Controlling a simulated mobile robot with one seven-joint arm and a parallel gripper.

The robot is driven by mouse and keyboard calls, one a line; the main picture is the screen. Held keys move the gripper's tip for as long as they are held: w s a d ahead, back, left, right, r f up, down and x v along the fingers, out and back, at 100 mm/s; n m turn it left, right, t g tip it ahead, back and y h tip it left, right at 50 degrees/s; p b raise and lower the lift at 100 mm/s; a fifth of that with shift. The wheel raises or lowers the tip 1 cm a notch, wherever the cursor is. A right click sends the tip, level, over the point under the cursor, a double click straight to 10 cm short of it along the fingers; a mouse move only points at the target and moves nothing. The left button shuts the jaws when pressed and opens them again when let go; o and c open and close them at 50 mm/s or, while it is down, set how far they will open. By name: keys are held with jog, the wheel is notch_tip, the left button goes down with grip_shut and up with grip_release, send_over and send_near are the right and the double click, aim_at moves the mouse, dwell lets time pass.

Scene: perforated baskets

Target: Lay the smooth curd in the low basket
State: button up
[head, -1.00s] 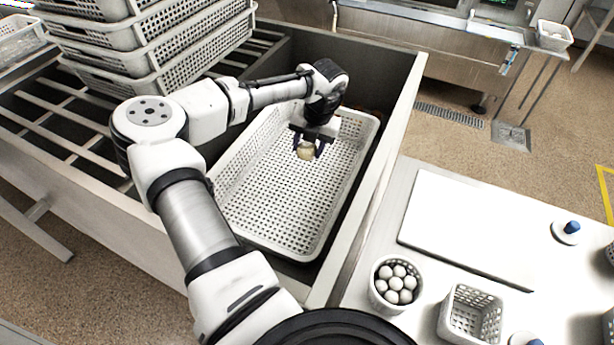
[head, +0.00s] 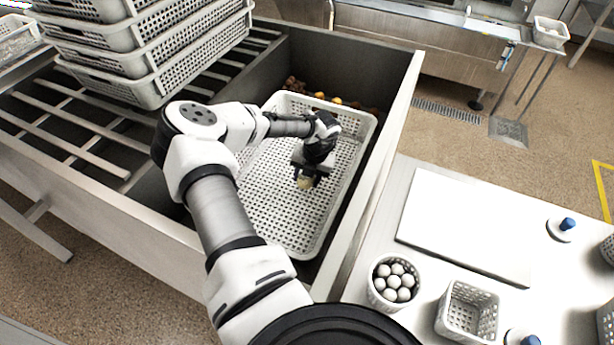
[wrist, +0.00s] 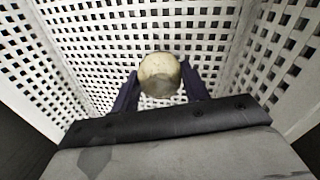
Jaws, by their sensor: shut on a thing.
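The smooth curd is a pale cream, rounded piece (wrist: 160,74) held between the two dark fingers of my gripper (wrist: 160,88) in the wrist view. In the head view my gripper (head: 307,178) points down, shut on the curd (head: 305,182), over the low basket. The low basket (head: 285,225) is a white, shallow, perforated rectangular tray inside a steel trough. Its perforated floor and walls surround the curd in the wrist view (wrist: 90,50). The basket's floor looks empty where it shows. I cannot tell whether the curd touches the floor.
Stacked perforated baskets (head: 150,50) stand on slats at the upper left. Brown and orange pieces (head: 340,100) lie in the trough behind the basket. On the right table are a round basket of white balls (head: 393,283), an empty square basket (head: 467,312) and a white board (head: 470,225).

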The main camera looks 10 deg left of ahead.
jog(key=shift+f, duration=0.5)
jog(key=shift+f, duration=0.1)
jog(key=o, duration=1)
notch_tip(320, 180, up, 13)
jog(key=d, duration=0.2)
jog(key=shift+d+b, duration=0.15)
jog(key=shift+b, duration=0.25)
